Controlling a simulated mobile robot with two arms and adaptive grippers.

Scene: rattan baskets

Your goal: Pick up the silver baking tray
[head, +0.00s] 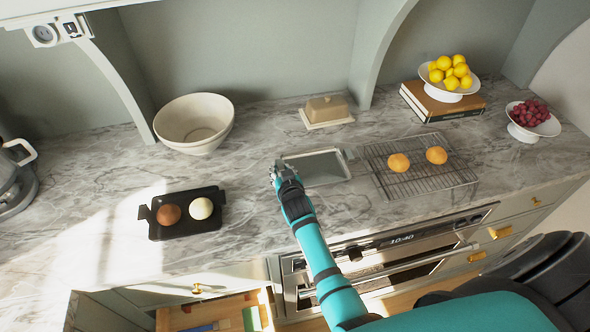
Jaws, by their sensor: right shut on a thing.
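The silver baking tray (322,167) is a shallow rectangular metal tray at the middle of the marble counter. It looks level, and I cannot tell whether it rests on the counter or is slightly raised. My right gripper (279,170) is at the tray's left end, shut on it. The fingers and wrist cover that end of the tray. My left gripper is out of view.
A wire rack (420,178) with two round buns stands close to the tray's right end. A black pan (177,233) with two round items lies to the left. A white bowl (194,121) and a butter dish (326,111) stand behind. An open drawer (212,313) juts out below.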

